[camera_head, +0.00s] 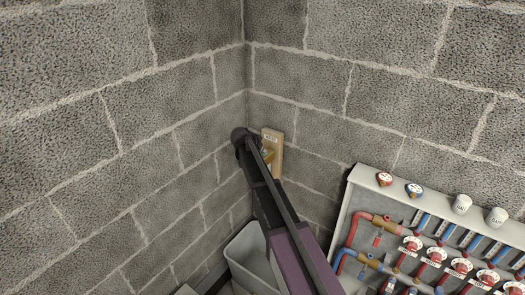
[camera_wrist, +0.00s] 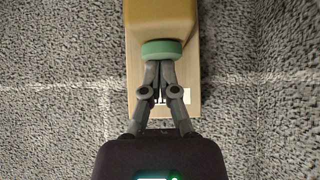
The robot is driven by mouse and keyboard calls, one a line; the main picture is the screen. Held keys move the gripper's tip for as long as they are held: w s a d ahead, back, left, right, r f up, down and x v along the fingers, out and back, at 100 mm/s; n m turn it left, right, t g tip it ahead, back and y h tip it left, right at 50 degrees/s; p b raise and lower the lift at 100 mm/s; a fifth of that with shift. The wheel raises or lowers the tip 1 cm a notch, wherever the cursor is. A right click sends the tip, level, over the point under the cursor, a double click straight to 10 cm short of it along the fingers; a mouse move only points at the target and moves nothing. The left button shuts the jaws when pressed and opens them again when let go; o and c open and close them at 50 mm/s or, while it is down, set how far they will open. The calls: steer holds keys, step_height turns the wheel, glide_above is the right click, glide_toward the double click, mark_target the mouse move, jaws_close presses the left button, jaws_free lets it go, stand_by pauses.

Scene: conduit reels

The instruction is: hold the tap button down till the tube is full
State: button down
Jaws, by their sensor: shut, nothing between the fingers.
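A tan wooden board with a box-like tan housing (camera_wrist: 160,18) fills the upper middle of the wrist view. A round green button (camera_wrist: 168,48) sits at the housing's near end. My gripper (camera_wrist: 160,64) is shut and empty, its fingertips at the button's lower edge; they look to be touching it, but I cannot tell how far it is pressed. In the head view the board (camera_head: 272,138) is on the block wall by the corner, partly behind my arm. My fingertips and the button are hidden there. No tube can be made out in either view.
A grey open bin (camera_head: 243,252) stands below the board, partly behind my arm. Block walls meet closely behind my arm.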

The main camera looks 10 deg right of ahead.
steer(key=shift+r, duration=0.1)
step_height(320, 180, up, 4)
steer(key=p, duration=0.4)
steer(key=shift+r, duration=0.1)
steer(key=p+v, duration=0.7)
steer(key=v, duration=0.2)
steer(key=shift+s+a+r, duration=0.2)
steer(key=shift+s+a, duration=0.05)
steer(key=shift+s, duration=0.1)
steer(key=s+d+f+n+g+y, duration=0.2)
steer(key=s+n, duration=0.1)
steer(key=s, duration=0.8)
steer(key=s+d+f+n+g+y+b, duration=0.1)
steer(key=s+d+f+n+g+y, duration=0.1)
steer(key=s, duration=0.9)
steer(key=s+d+f+n+g+y+b, duration=0.1)
steer(key=s+d+f+n+g+y, duration=0.1)
steer(key=s, duration=0.9)
steer(key=shift+s+f+n, duration=0.4)
steer(key=shift+f+n, duration=0.4)
steer(key=shift+n, duration=0.2)
